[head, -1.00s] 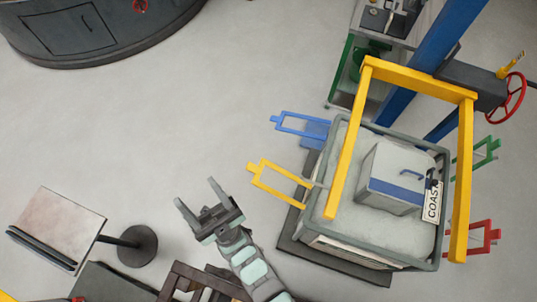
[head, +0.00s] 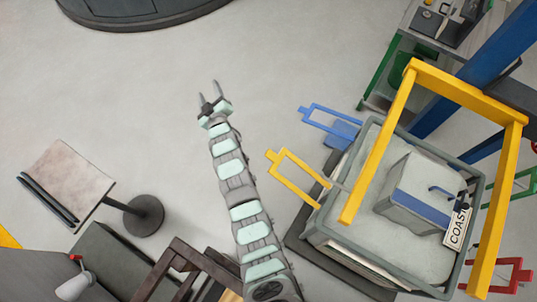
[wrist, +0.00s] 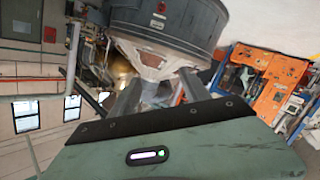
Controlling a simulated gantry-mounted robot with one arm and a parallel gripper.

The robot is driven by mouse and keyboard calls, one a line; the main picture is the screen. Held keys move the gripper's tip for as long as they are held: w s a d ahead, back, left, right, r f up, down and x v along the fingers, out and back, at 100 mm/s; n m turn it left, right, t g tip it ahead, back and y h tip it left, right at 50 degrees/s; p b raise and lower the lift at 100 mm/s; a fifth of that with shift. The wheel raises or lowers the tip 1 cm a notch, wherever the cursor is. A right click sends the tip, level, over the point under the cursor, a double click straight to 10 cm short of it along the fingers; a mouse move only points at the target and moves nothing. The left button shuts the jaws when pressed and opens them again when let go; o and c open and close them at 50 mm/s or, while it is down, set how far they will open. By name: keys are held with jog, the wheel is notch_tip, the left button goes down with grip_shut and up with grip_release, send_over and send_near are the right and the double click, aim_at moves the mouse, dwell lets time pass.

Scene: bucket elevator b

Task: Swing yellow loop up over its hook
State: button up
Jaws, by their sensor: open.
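The yellow loop (head: 297,178) is an open rectangular frame. It sticks out to the left from the side of the grey bucket (head: 357,249), below a similar blue loop (head: 331,122). A yellow overhead frame (head: 463,93) stands over the bucket. I cannot make out the hook for the yellow loop. My gripper (head: 208,90) is open and empty, up and left of the yellow loop and well apart from it. In the wrist view my gripper (wrist: 160,85) has nothing between its fingers, and the loop is not seen there.
A grey box (head: 408,211) sits inside the bucket. Green (head: 514,187) and red (head: 513,276) loops are on its right side. A tilted stand (head: 70,182) is at left. Open floor surrounds my gripper. A round grey vessel (wrist: 165,25) shows ahead in the wrist view.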

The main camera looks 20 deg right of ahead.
jog(key=w+d+f+g+h+b, duration=0.15)
jog(key=d+f+g, duration=0.25)
jog(key=f, duration=0.4)
jog(key=n+g+b, duration=0.2)
jog(key=g+b, duration=0.4)
jog(key=g, duration=1)
send_near(268, 152)
jog(key=p+x, duration=0.1)
jog(key=x, duration=0.9)
jog(key=shift+s, duration=0.1)
jog(key=shift+h, duration=0.25)
grip_shut()
